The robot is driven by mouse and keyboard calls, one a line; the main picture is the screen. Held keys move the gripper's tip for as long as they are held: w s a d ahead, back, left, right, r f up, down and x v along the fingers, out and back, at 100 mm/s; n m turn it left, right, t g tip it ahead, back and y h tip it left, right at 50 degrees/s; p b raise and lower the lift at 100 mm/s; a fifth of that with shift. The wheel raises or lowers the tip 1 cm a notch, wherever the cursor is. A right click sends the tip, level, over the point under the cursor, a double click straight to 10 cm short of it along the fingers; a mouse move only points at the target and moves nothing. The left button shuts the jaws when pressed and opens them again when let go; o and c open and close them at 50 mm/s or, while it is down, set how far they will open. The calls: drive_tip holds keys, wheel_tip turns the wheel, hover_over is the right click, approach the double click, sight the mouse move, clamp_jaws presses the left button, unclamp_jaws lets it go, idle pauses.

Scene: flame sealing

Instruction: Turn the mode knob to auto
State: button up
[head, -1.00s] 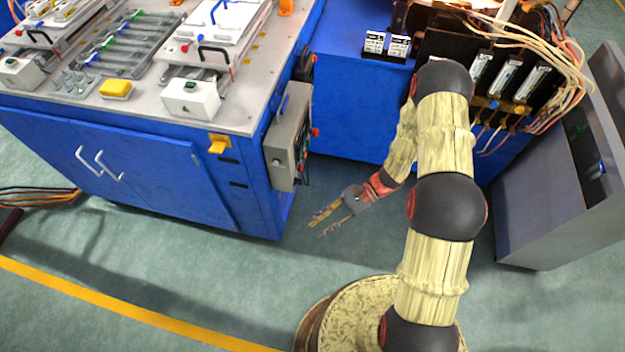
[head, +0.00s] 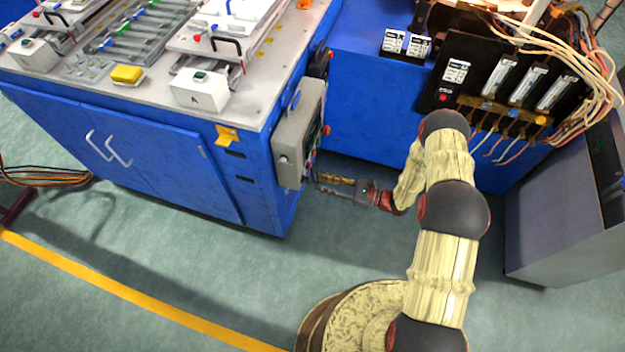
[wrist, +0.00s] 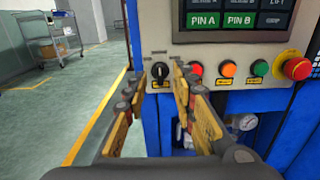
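The mode knob (wrist: 160,71) is a small black selector with a pale mark, on the left end of the control panel (wrist: 235,52). Its label is too small to read. In the wrist view my gripper (wrist: 157,80) is open, with one yellow finger to either side of the knob, nearer the camera. Contact with the knob cannot be seen. In the head view my gripper (head: 321,183) is beside the lower part of the grey control box (head: 290,150); the knob cannot be made out there.
Right of the knob are a red button (wrist: 196,69), an orange button (wrist: 228,69), a green button (wrist: 261,67) and a red emergency stop (wrist: 297,67). A screen (wrist: 235,20) is above. The blue cabinet (head: 180,175) carries the box. Green floor is clear in front.

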sight(307, 180)
drive_tip(key=shift+b+x, duration=0.45)
drive_tip(key=shift+x, duration=2)
drive_tip(key=c, duration=0.4)
clamp_jaws()
